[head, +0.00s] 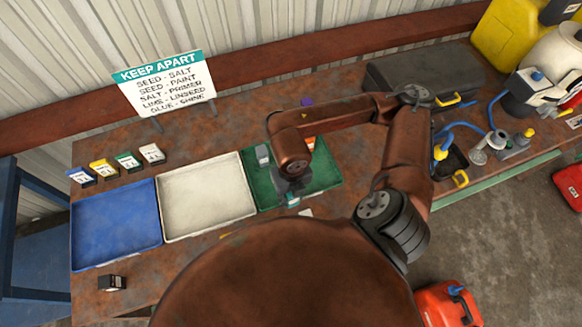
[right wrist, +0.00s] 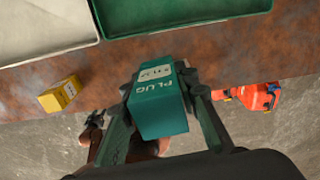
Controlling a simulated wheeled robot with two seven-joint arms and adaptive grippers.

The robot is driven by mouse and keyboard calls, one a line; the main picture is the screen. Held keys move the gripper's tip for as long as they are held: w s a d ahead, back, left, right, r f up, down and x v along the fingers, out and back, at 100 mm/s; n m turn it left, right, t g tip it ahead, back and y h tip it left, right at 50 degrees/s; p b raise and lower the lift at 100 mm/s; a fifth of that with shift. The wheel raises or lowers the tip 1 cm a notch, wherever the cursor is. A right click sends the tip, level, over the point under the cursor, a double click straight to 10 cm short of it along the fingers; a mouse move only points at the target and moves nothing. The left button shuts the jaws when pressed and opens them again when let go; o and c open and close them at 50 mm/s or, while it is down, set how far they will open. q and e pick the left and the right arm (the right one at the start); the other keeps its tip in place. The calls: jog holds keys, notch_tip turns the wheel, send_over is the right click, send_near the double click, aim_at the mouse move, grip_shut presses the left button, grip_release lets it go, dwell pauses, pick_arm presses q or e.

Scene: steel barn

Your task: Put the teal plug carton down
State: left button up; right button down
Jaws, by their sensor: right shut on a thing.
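The teal plug carton (right wrist: 160,108) is between the two fingers of my right gripper (right wrist: 159,88) in the right wrist view, with its PLUG label facing the camera. The gripper is shut on it. In the head view, my right gripper (head: 290,186) is over the front part of the green tray (head: 328,181), and only a small teal bit of the carton (head: 293,201) shows below it. I cannot tell how high the carton is.
A white tray (head: 205,199) and a blue tray (head: 115,228) stand left of the green one. A grey item (head: 262,155) and an orange item (head: 311,143) are in the green tray. A yellow carton (right wrist: 58,95) lies near the table's front edge. A dark carton (head: 112,283) stands front left.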

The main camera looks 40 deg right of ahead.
jog(key=shift+s+m, duration=0.1)
jog(key=shift+m, duration=0.2)
jog(key=shift+d+f, duration=0.1)
jog(key=shift+d, duration=0.1)
jog(key=w+d+f+p, duration=0.1)
jog(key=w+d+f, duration=0.3)
jog(key=w+d+f+p, duration=0.1)
jog(key=w+d+f, duration=0.3)
jog(key=w, duration=0.1)
jog(key=shift+w+d+f, duration=0.15)
jog(key=shift+d, duration=0.05)
jog(key=shift+w+d+f+p, duration=0.15)
jog(key=shift+w+d+f, duration=0.05)
jog(key=shift+f, duration=0.15)
jog(key=shift+w+d+f+p, duration=0.15)
jog(key=shift+f, duration=0.2)
notch_tip(320, 180, down, 3)
jog(key=shift+r+p, duration=0.1)
jog(key=shift+p, duration=0.4)
jog(key=shift+f, duration=0.2)
jog(key=shift+f, duration=0.1)
